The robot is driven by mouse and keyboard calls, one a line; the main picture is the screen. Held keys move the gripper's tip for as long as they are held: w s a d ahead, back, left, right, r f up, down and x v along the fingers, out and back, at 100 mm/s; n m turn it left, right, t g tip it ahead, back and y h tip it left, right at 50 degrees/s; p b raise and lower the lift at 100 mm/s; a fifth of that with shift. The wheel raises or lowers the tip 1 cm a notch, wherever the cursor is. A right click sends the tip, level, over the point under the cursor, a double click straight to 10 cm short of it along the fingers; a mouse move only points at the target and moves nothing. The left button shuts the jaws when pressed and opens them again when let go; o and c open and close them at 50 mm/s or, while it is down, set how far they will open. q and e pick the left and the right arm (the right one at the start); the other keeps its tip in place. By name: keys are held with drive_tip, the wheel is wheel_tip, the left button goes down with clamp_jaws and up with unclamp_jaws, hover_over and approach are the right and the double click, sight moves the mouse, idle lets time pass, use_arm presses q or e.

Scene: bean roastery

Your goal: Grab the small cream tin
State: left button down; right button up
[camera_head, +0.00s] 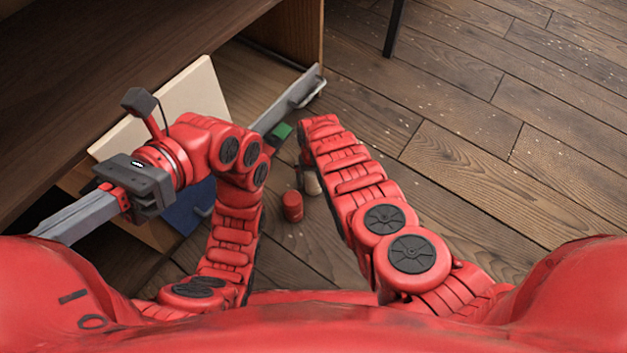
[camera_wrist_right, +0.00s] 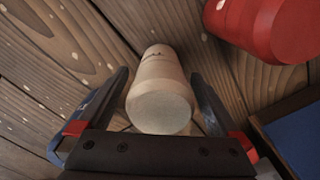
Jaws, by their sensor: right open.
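The small cream tin (camera_wrist_right: 159,92) stands on the wooden floor in the right wrist view, its round pale end toward the camera. In the head view the cream tin (camera_head: 312,184) shows only in part, behind my right arm. My right gripper (camera_wrist_right: 160,76) is open, with one finger on each side of the tin; whether either touches it I cannot tell. In the head view my right gripper (camera_head: 304,166) is mostly hidden by its own arm. My left gripper (camera_head: 75,216) is at the far left, well away from the tin; its opening is unclear.
A red tin (camera_head: 292,206) stands close beside the cream one; the red tin also shows in the right wrist view (camera_wrist_right: 268,28). A blue surface (camera_head: 186,210) with a wooden edge lies to the left. A wooden cabinet (camera_head: 296,38) stands behind.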

clamp_jaws()
idle(0.5)
